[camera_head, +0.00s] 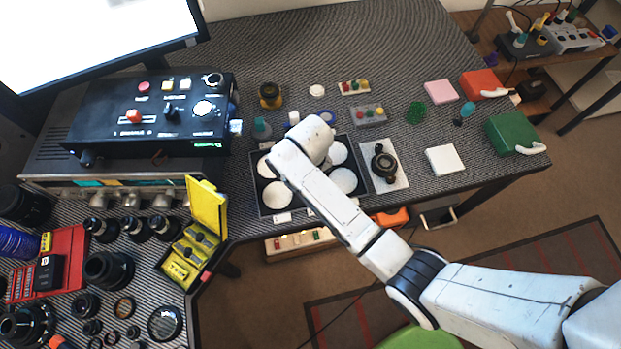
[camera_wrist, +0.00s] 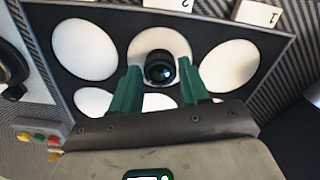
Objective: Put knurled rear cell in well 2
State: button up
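The knurled rear cell (camera_wrist: 160,69) is a small black ring with dark glass, seen between my fingertips in the wrist view. My gripper (camera_wrist: 161,66) has green fingers close against both sides of it and appears shut on it. Behind it is the round white well (camera_wrist: 158,42) by the label "2" (camera_wrist: 180,4). I cannot tell whether the cell touches the well floor or hangs above it. In the head view my arm hides the cell, the fingers and the middle of the black tray (camera_head: 262,213).
Other white wells show empty, including the one (camera_wrist: 229,65) by label "1" (camera_wrist: 257,13). A dark lens part (camera_head: 384,163) lies on a white mat (camera_head: 398,183) right of the tray. An open yellow case (camera_head: 207,207) stands left. A white pad (camera_head: 444,160) lies farther right.

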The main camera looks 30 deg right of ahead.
jog(key=o, duration=0.3)
notch_tip(320, 180, up, 12)
jog(key=shift+m+t, duration=0.4)
jog(key=shift+t, duration=0.1)
jog(key=s+d+f, duration=0.1)
jog(key=s+d, duration=0.1)
jog(key=s, duration=0.5)
jog(key=s+d, duration=0.3)
jog(key=s, duration=0.5)
jog(key=s+d+f, duration=0.1)
jog(key=s+d, duration=0.2)
jog(key=s, duration=0.5)
jog(key=shift+f+b, duration=0.35)
jog(key=shift+f+b, duration=0.65)
